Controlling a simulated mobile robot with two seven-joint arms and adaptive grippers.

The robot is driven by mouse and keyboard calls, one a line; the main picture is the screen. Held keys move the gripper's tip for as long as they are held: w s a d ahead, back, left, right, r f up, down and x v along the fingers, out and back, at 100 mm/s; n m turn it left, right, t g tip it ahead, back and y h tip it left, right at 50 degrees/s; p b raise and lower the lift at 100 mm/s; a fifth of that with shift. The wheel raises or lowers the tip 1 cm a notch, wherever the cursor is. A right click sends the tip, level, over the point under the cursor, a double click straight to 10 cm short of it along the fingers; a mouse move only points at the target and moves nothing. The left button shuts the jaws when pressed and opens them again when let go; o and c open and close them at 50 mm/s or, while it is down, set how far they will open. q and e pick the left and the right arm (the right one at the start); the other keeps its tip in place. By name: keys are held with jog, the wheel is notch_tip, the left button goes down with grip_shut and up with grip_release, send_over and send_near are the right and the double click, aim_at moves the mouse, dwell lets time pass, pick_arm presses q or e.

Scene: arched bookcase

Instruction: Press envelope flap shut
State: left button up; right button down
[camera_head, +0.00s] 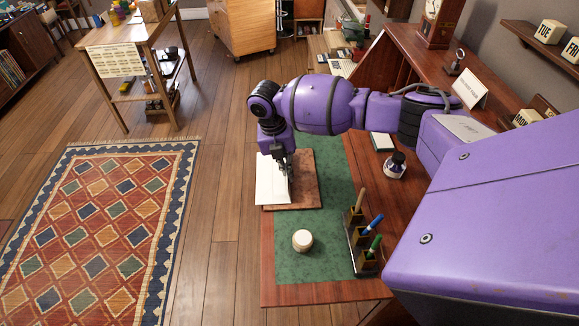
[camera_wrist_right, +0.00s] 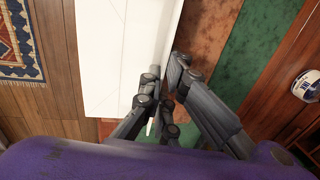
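A white envelope (camera_head: 270,183) lies on a brown board (camera_head: 306,194) at the left edge of the desk's green mat. My right gripper (camera_head: 284,170) points down over the envelope's right side. In the right wrist view the envelope (camera_wrist_right: 105,60) has a crease or raised edge along its right side. There my right gripper's fingertips (camera_wrist_right: 166,68) are close together at that edge, with no object visibly held. I cannot tell whether they touch the paper. The flap's exact state is partly hidden by the fingers. My left gripper is not in view.
A round cream object (camera_head: 302,240) stands on the green mat (camera_head: 325,262). A pen holder (camera_head: 362,256) with upright pens and an ink bottle (camera_head: 395,165) stand to the right. The board's right part is bare. A patterned rug (camera_head: 95,220) covers the floor left.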

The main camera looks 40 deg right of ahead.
jog(key=shift+w+a+f+g+h, duration=0.15)
jog(key=shift+w+a+g+h, duration=0.15)
jog(key=shift+g+h, duration=0.5)
jog(key=shift+h, duration=0.4)
jog(key=shift+s, duration=0.1)
jog(key=c, duration=2)
grip_release()
jog(key=v, duration=1.2)
jog(key=shift+c, duration=0.2)
